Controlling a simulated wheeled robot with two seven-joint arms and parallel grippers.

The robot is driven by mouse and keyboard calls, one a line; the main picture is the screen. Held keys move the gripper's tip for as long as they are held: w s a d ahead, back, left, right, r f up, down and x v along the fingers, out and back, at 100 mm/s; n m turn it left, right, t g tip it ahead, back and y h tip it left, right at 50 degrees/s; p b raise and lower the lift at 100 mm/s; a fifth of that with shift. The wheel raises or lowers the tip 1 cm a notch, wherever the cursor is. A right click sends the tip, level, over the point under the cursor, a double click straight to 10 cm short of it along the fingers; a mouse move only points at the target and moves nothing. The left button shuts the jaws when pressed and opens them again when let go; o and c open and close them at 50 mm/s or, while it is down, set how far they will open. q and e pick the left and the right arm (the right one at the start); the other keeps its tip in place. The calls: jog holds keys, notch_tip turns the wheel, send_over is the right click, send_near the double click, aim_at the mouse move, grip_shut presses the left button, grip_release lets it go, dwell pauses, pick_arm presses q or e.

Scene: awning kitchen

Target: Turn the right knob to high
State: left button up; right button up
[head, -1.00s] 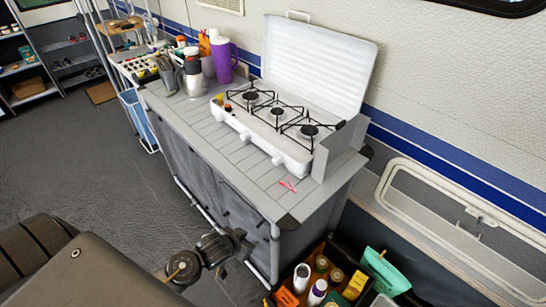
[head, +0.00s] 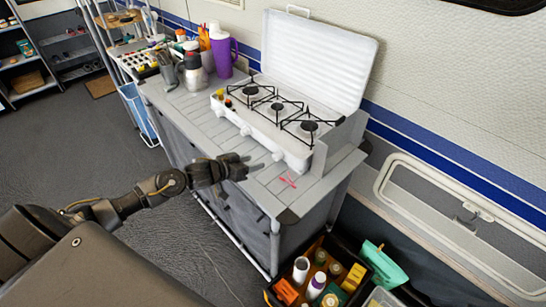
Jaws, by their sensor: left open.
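The white camp stove (head: 262,128) stands on the grey counter with its lid up and three burners. Its right knob (head: 278,155) is a small white knob on the front face, near the right end. The middle knob (head: 245,131) and left knob (head: 220,112) sit further left along that face. The knob's exact setting is too small to tell. My left gripper (head: 256,163) is open and empty, just in front of and left of the right knob, apparently apart from it. My right gripper is not in view.
Red tongs-like item (head: 288,182) lies on the counter (head: 310,193) right of the gripper. A purple tumbler (head: 222,55) and other containers stand at the counter's far left. A black crate (head: 330,240) with bottles is on the floor. Floor at left is clear.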

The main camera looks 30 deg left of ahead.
aim_at(274, 156)
pick_arm(q)
jog(key=shift+w+d, duration=0.15)
jog(key=shift+w, duration=0.25)
jog(key=p+x, duration=0.1)
jog(key=x, duration=0.9)
jog(key=shift+f, duration=0.1)
jog(key=shift+c, duration=0.2)
